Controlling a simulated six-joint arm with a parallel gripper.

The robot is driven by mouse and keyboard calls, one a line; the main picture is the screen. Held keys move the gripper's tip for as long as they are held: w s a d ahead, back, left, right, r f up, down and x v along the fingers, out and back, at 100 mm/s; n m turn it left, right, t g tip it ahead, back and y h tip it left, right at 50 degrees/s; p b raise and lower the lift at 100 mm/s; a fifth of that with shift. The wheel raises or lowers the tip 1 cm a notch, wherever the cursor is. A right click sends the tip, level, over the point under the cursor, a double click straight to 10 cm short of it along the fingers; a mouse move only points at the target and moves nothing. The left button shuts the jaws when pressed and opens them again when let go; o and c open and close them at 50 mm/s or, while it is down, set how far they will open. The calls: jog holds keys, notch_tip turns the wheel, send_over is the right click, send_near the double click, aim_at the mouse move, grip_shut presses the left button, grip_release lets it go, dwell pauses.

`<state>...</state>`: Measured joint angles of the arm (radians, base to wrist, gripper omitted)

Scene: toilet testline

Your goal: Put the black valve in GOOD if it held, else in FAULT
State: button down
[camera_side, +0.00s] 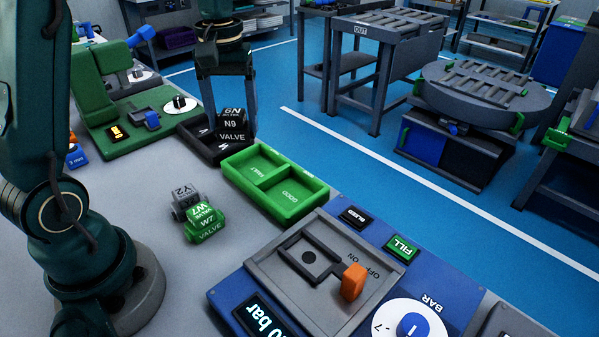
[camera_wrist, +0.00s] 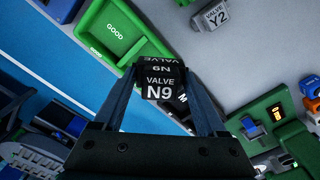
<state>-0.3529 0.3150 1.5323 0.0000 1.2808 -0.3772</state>
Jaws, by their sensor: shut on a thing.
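The black valve (camera_side: 232,125), marked N9, is between the fingers of my gripper (camera_side: 229,112), which is shut on it. In the wrist view the valve (camera_wrist: 161,88) faces the camera between both fingertips (camera_wrist: 161,72). It is over or beside a dark tray (camera_side: 217,157); its exact height is unclear. The green tray (camera_side: 312,187) is just right of that, with a FAULT compartment (camera_side: 245,168) and a GOOD compartment (camera_side: 290,195), both seen empty. The blue test station's display (camera_side: 263,318) is partly cut off and shows "0 bar".
A grey valve Y2 (camera_side: 184,197) and a green valve W7 (camera_side: 205,224) sit on the grey bench. The station has an orange lever (camera_side: 353,281), a FILL button (camera_side: 402,248) and a BLEED button (camera_side: 356,217). A green fixture (camera_side: 130,115) stands at back left.

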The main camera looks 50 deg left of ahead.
jog(key=shift+s+a+f, duration=0.1)
jog(key=shift+a+f, duration=0.05)
jog(key=shift+a, duration=0.4)
jog(key=shift+f+n, duration=0.2)
jog(key=shift+n, duration=0.1)
jog(key=w+d+f, duration=0.1)
jog(key=d+f, duration=0.1)
jog(key=d, duration=0.1)
jog(key=w+d+f, duration=0.2)
jog(key=d, duration=0.1)
jog(key=w+d+f, duration=0.2)
jog(key=d, duration=0.2)
jog(key=shift+f, duration=2.35)
jog(key=shift+f, duration=0.15)
grip_release()
